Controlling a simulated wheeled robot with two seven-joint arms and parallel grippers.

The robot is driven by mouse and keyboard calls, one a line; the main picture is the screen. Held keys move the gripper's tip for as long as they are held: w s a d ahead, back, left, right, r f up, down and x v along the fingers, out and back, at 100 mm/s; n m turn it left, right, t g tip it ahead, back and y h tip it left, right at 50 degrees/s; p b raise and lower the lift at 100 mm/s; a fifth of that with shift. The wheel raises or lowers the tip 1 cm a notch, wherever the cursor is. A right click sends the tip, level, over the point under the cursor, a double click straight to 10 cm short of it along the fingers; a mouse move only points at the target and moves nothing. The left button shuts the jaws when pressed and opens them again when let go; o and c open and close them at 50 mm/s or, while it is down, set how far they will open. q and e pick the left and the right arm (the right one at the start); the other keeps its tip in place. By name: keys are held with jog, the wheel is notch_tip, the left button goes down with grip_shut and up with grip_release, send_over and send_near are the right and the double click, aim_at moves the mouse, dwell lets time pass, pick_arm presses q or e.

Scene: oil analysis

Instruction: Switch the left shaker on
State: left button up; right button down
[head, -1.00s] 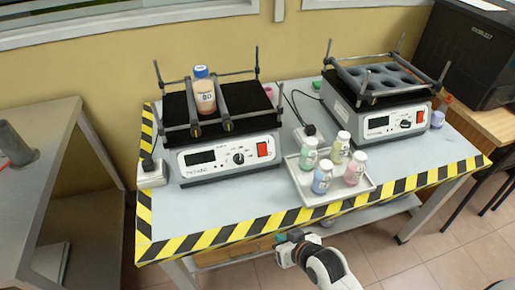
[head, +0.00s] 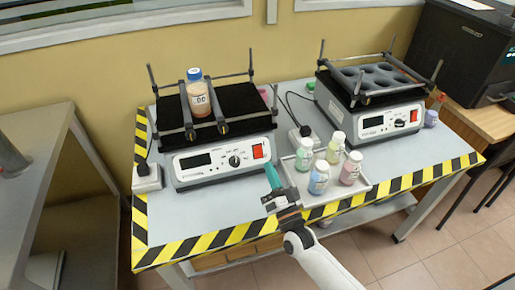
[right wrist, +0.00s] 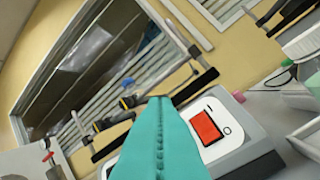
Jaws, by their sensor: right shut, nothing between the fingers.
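The left shaker (head: 222,160) stands on the table with a dark display, a knob and a red switch (head: 258,151) at the right of its front panel. The red switch also shows large in the right wrist view (right wrist: 207,127), just right of my fingers. An orange-brown bottle with a blue cap (head: 198,95) stands upright between the bars on its platform. My right gripper (head: 272,174) is shut and empty, its teal fingertips in front of and slightly below the switch, seemingly apart from it. My left gripper is not in view.
A white tray (head: 331,204) with several small capped bottles stands close right of my right gripper. A second shaker (head: 372,118) stands at the back right. Yellow-black tape (head: 225,235) edges the table. A dark box-shaped machine (head: 470,55) is at far right.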

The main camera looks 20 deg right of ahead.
aim_at(258, 152)
jog(key=shift+d+r+m+h, duration=0.2)
jog(key=shift+m+h, duration=0.1)
jog(key=shift+h, duration=0.1)
jog(key=shift+w, duration=0.1)
jog(key=w+f+b, duration=0.3)
jog(key=w+b, duration=0.4)
jog(key=w, duration=0.1)
jog(key=shift+a, duration=0.15)
jog(key=shift+w+f, duration=0.1)
dwell(1.9)
jog(key=shift+w+f+b, duration=0.1)
jog(key=shift+w+b, duration=0.2)
jog(key=shift+b, duration=0.05)
